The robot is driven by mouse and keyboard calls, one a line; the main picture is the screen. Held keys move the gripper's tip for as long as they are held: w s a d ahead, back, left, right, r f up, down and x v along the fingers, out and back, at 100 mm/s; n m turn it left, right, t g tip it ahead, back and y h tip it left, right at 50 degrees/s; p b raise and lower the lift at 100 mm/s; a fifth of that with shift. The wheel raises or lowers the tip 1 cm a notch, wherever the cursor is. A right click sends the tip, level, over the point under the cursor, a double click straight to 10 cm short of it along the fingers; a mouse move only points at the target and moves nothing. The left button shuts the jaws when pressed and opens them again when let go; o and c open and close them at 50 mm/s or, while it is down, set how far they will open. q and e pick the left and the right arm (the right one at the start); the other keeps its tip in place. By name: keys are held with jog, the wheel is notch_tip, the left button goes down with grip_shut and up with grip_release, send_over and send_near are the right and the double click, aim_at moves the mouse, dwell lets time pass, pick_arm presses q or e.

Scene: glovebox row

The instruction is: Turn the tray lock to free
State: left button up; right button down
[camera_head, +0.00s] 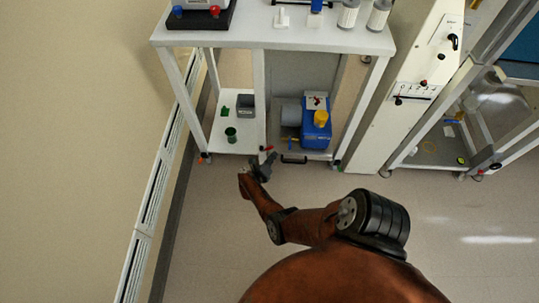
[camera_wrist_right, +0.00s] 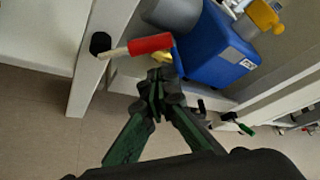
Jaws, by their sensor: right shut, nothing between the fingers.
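The tray lock is a lever with a red grip (camera_wrist_right: 151,44) on a pale arm, which runs left to a black pivot (camera_wrist_right: 100,43) on the white frame post. The lever lies nearly level in the wrist view, red end to the right. In the head view its red grip (camera_head: 268,149) shows small beside the post. My right gripper (camera_wrist_right: 157,80) is shut and empty, with its fingertips just below the red grip in the wrist view; I cannot tell whether they touch it. It also shows in the head view (camera_head: 266,164). The left gripper is out of view.
A blue pump (camera_head: 315,128) with a yellow cap stands on the lower tray, whose black handle (camera_head: 294,160) faces the front. A green cup (camera_head: 231,134) stands on the left lower shelf. A white cabinet (camera_head: 410,70) stands to the right. The floor in front is clear.

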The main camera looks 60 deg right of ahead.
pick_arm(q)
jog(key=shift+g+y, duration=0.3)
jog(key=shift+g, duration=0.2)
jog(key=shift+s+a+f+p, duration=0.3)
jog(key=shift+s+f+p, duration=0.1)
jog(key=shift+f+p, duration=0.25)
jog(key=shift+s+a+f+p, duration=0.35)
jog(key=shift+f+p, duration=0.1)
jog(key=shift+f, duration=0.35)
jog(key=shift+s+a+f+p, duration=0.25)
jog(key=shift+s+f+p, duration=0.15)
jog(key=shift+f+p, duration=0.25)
pick_arm(e)
jog(key=s+v, duration=0.1)
jog(key=v, duration=0.8)
jog(key=shift+s+a+f, duration=0.25)
jog(key=shift+f, duration=0.05)
jog(key=shift+d, duration=0.1)
